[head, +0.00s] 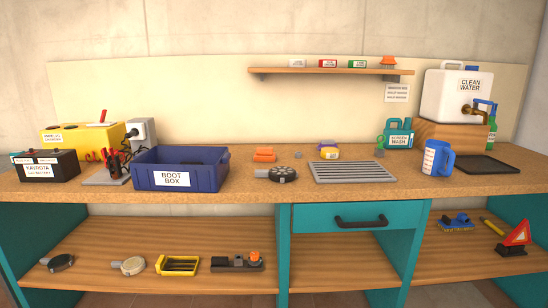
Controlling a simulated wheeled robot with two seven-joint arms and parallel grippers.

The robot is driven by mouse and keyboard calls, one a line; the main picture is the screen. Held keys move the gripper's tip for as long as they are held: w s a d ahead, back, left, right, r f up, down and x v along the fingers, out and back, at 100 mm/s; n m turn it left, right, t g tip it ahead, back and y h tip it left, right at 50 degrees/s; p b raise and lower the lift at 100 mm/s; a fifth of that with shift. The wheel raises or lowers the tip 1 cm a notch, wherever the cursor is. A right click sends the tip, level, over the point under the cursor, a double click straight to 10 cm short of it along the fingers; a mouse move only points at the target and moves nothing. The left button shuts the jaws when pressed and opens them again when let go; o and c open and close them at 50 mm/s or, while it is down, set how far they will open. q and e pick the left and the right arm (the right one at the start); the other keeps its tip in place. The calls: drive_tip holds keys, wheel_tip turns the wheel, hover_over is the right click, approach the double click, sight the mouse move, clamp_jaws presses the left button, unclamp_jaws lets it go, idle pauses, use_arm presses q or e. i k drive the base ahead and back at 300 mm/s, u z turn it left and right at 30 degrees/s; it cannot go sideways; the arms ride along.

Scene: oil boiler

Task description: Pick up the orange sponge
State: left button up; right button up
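An orange, blocky thing (264,155) that looks like the sponge lies on the worktop, toward its back and near the middle. It seems to have two stacked parts, but it is too small to tell clearly. It stands just right of the blue boot box and behind a dark round tool. Nothing covers it. Neither of my grippers shows in the head view.
The blue boot box (180,171) stands to its left. The dark round tool (279,174) and a metal grate (356,172) lie in front and to the right. A yellow and purple item (329,153) is to its right. A shelf (330,71) hangs above.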

sight(262, 154)
drive_tip(key=z, duration=0.4)
drive_tip(key=i, duration=1.25)
drive_tip(key=u, duration=0.05)
